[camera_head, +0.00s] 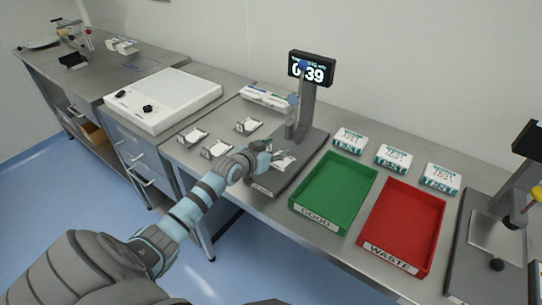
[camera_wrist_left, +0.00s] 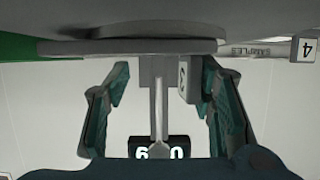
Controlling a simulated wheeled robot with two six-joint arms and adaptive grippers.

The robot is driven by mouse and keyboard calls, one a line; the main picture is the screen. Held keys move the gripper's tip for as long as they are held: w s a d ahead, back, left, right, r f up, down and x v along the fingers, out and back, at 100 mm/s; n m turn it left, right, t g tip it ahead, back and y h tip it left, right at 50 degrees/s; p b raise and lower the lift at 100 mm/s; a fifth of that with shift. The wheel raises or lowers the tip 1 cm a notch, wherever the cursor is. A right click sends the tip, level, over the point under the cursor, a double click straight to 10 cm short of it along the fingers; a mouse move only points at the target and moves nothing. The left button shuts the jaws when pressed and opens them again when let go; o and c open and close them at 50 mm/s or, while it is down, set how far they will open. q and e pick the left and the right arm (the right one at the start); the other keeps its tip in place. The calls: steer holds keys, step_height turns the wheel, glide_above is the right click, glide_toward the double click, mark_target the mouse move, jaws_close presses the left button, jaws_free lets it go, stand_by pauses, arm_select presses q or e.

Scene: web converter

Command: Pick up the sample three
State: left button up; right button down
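My left gripper (camera_head: 270,156) reaches over the grey stand with the lit display (camera_head: 311,70). In the left wrist view, its two fingers (camera_wrist_left: 163,85) are spread apart. A small pale block marked with what looks like a 3 (camera_wrist_left: 188,80) shows between them, nearer the right finger. I cannot tell whether it touches that finger. In the head view, a white sample piece (camera_head: 284,163) lies on the stand's base just beside the gripper, partly hidden by it. My right gripper is not in view.
Several white sample holders (camera_head: 247,125) lie left of the stand. A green GOOD tray (camera_head: 310,214) and a red WASTE tray (camera_head: 385,252) stand to the right, with TEST boxes (camera_head: 394,157) behind. A block marked 4 (camera_wrist_left: 304,48) shows in the wrist view.

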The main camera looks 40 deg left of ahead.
arm_select(q)
steer(key=shift+d+f, duration=0.1)
steer(key=shift+f, duration=0.1)
jaws_close()
